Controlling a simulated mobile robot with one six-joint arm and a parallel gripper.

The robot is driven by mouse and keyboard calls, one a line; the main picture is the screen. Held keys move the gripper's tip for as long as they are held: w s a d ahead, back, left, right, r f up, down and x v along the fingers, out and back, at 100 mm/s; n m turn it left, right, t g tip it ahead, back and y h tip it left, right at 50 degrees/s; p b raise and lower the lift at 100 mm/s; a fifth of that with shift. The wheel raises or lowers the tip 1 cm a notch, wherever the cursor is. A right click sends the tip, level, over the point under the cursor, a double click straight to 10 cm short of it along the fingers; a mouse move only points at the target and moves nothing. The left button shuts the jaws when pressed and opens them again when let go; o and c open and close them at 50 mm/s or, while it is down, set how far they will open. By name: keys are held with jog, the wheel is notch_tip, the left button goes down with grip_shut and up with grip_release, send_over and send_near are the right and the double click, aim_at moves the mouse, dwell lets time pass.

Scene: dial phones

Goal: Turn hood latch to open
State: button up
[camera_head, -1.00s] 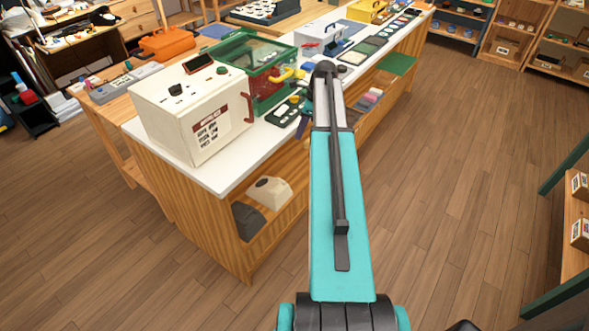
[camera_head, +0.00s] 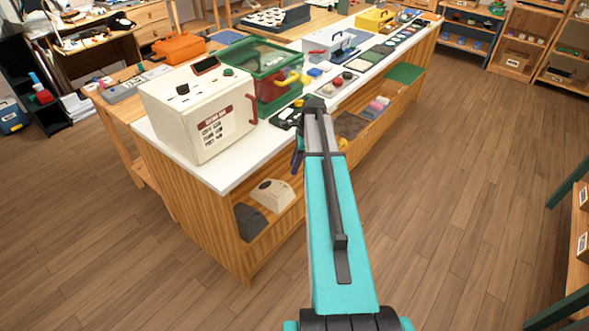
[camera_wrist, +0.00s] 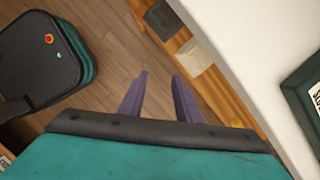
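A green clear-sided case (camera_head: 246,60) stands on the white counter, with a yellow handle (camera_head: 296,79) on its right side. A white box (camera_head: 185,130) with a red handle (camera_head: 252,108) and dark knobs on top stands in front of it. I cannot tell for certain which part is the hood latch. My gripper (camera_wrist: 159,80) shows two purple fingers, apart with nothing between them, pointing down beside the counter over the floor. In the head view it is mostly hidden by my arm, near the counter's front edge, and touches no handle.
The white countertop (camera_head: 222,184) holds a dark button panel (camera_head: 285,118) and other devices further back. A shelf below holds a beige object (camera_head: 272,194), also in the wrist view (camera_wrist: 193,57). The wooden floor (camera_head: 440,170) to the right is clear.

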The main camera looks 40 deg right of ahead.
jog(key=shift+s+a+f, duration=0.2)
jog(key=shift+a+f, duration=0.2)
jog(key=s+a+f+n+g, duration=0.2)
jog(key=s+a+f+n, duration=0.35)
jog(key=a+f, duration=0.45)
jog(key=s+a+f+n+g, duration=0.2)
jog(key=s+a+f+n, duration=0.35)
jog(key=a+f, duration=0.55)
jog(key=s+a+f+n+g+h, duration=0.1)
jog(key=s+a+f+n, duration=0.3)
jog(key=s+a+n, duration=0.3)
jog(key=s+a+f+n+g+h, duration=0.1)
jog(key=s+a+n, duration=0.6)
jog(key=s, duration=0.8)
notch_tip(320, 180, down, 3)
jog(key=shift+s+a+r+g+h, duration=0.1)
jog(key=shift+s+a+g+h, duration=0.25)
jog(key=shift+g, duration=0.35)
jog(key=shift+o, duration=0.2)
jog(key=shift+a, duration=0.1)
